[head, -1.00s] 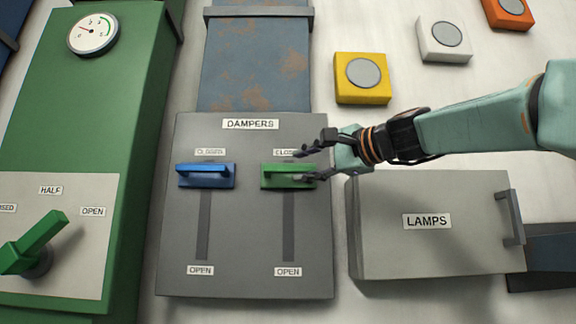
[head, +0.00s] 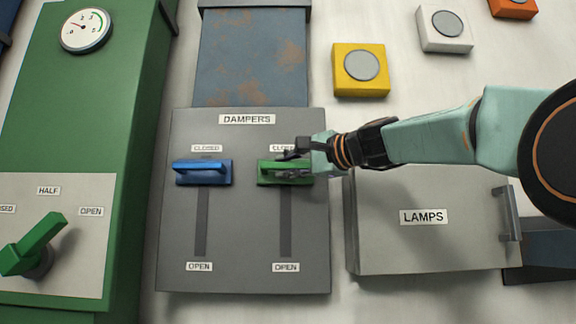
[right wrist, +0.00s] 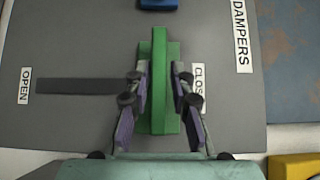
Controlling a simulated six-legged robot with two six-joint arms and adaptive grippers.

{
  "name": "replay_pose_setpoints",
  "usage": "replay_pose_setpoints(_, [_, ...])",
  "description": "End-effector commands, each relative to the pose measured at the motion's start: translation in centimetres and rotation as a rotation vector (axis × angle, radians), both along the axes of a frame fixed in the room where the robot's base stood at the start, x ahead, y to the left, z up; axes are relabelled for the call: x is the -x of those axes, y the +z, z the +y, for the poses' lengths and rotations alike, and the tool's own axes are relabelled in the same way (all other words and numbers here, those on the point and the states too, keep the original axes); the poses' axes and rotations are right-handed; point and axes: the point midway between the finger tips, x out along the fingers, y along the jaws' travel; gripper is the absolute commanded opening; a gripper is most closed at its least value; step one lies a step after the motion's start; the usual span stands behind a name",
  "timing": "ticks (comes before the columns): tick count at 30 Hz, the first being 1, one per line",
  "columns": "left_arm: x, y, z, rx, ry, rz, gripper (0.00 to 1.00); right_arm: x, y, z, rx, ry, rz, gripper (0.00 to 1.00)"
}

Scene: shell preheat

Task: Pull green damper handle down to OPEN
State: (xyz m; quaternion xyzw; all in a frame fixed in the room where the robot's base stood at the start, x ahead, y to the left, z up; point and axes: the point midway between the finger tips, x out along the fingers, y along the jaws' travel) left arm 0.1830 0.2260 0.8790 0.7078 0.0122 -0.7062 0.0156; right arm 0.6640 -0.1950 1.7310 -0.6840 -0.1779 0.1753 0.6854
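The green damper handle (head: 271,179) sits at the top of its slot, by the CLOSED label, on the grey DAMPERS panel (head: 245,278). My right gripper (head: 285,166) comes in from the right over this handle and partly hides it. In the right wrist view, the green handle's bar (right wrist: 158,75) stands between the two fingers of the right gripper (right wrist: 160,88). The fingers are open, one on each side of the bar, with narrow gaps seeming to remain. The OPEN label (head: 286,267) is at the slot's lower end. My left gripper is not in view.
A blue damper handle (head: 203,172) stands left of the green one, also at CLOSED. The grey LAMPS box (head: 425,245) is close on the right, below my arm. A yellow button box (head: 361,88) is above. The slot (head: 285,225) below the green handle is clear.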

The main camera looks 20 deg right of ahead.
Motion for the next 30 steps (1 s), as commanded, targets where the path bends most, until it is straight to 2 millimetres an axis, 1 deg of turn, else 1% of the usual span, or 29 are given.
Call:
replay_pose_setpoints(1, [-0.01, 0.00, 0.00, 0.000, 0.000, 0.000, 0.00, -0.02, -0.05, 0.03, 0.000, 0.000, 0.001, 0.16])
replay_pose_setpoints(6, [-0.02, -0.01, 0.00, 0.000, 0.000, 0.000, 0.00, -0.02, -0.07, 0.07, 0.000, 0.001, 0.001, 0.01])
replay_pose_setpoints(7, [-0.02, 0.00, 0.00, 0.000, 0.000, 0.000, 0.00, -0.02, -0.07, 0.07, 0.001, 0.001, 0.002, 0.00])
replay_pose_setpoints(24, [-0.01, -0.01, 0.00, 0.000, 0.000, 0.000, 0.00, -0.01, -0.07, 0.03, 0.000, 0.001, 0.001, 0.00])
replay_pose_setpoints(30, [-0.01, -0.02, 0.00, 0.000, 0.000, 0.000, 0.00, -0.40, -0.48, 0.02, 0.001, 0.001, 0.002, 0.00])
